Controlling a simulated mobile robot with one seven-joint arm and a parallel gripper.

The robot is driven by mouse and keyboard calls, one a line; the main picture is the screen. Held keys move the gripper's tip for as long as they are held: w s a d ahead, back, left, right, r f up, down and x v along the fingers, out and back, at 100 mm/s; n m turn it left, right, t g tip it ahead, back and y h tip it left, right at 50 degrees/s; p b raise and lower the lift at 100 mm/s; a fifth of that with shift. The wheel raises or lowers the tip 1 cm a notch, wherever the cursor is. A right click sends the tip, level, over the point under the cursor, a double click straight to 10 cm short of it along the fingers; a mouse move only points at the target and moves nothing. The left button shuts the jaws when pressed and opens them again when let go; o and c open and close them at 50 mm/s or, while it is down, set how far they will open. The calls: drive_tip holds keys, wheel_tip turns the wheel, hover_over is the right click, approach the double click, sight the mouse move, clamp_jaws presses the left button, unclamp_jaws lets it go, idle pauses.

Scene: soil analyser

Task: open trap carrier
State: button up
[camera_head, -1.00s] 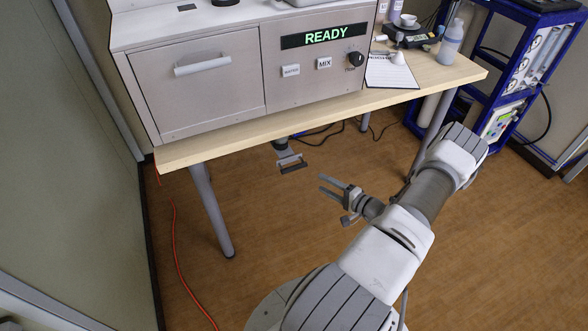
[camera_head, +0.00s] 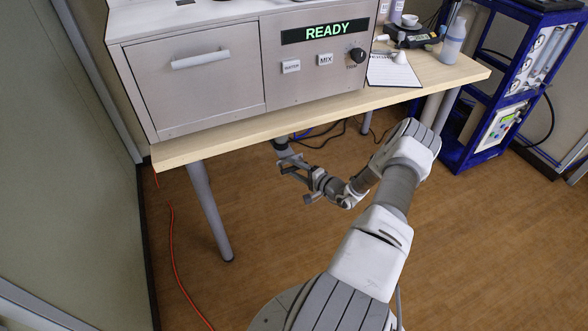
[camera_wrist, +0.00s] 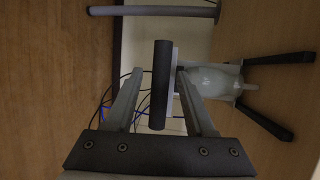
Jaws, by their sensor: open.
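The trap carrier sits under the table, and its dark bar handle (camera_wrist: 160,85) stands between my two fingers in the wrist view. A pale plate and a translucent rounded trap (camera_wrist: 212,80) show behind and to the right of the handle. My gripper (camera_wrist: 160,98) is open, with one finger on each side of the bar and visible gaps to it. In the head view my gripper (camera_head: 291,168) is at the carrier below the table edge and covers much of it. The trap itself is hidden there by the tabletop.
The wooden tabletop (camera_head: 300,122) overhangs the carrier and holds the soil analyser (camera_head: 210,90), whose screen reads READY. Table legs (camera_head: 208,210) stand to either side. Cables hang behind, and a red cable (camera_head: 174,260) lies on the floor at left. A blue rack stands at right.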

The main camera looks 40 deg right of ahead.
clamp_jaws()
idle(1.4)
